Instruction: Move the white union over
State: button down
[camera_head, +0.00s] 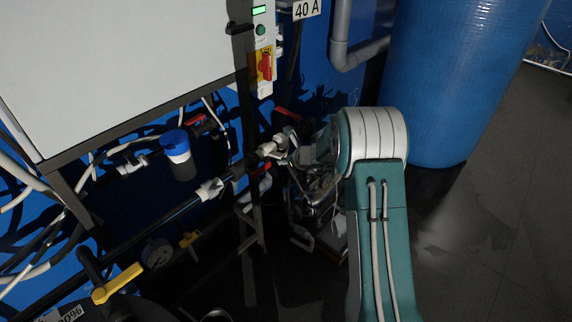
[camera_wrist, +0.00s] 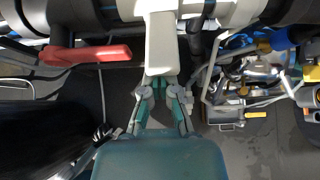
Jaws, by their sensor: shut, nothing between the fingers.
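A white union (camera_wrist: 225,12) on a dark pipe crosses the top of the wrist view. My gripper (camera_wrist: 162,30) points at it with its fingers shut and empty. The fingertips overlap the union's lower edge in this view; I cannot tell whether they touch it. In the head view, a white fitting (camera_head: 270,148) on the black pipe near my arm looks like the same union. A second white fitting (camera_head: 210,189) sits further left along that pipe. My wrist and gripper are mostly hidden behind my arm in the head view.
A red valve handle (camera_wrist: 92,54) lies left of my fingers in the wrist view. Metal fittings and hoses (camera_wrist: 255,75) crowd the right. The head view shows a blue-capped filter (camera_head: 178,150), a grey-white cabinet (camera_head: 120,60) and a large blue tank (camera_head: 450,80). Floor is clear at right.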

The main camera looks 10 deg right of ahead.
aim_at(276, 153)
jog(key=shift+w+a+r+g+h, duration=0.1)
jog(key=shift+a+r+g+h, duration=0.3)
jog(key=shift+r, duration=0.05)
jog(key=shift+d+r+g, duration=0.3)
jog(key=shift+d+g, duration=0.1)
jog(key=shift+d, duration=0.1)
jog(key=shift+w+d+r, duration=0.1)
jog(key=shift+d+r, duration=0.15)
jog(key=shift+d, duration=0.05)
jog(key=shift+w+a+r, duration=0.3)
jog(key=shift+a+r, duration=0.4)
jog(key=shift+a, duration=0.05)
jog(key=shift+d, duration=0.3)
jog(key=shift+a, duration=0.2)
jog(key=v, duration=1.2)
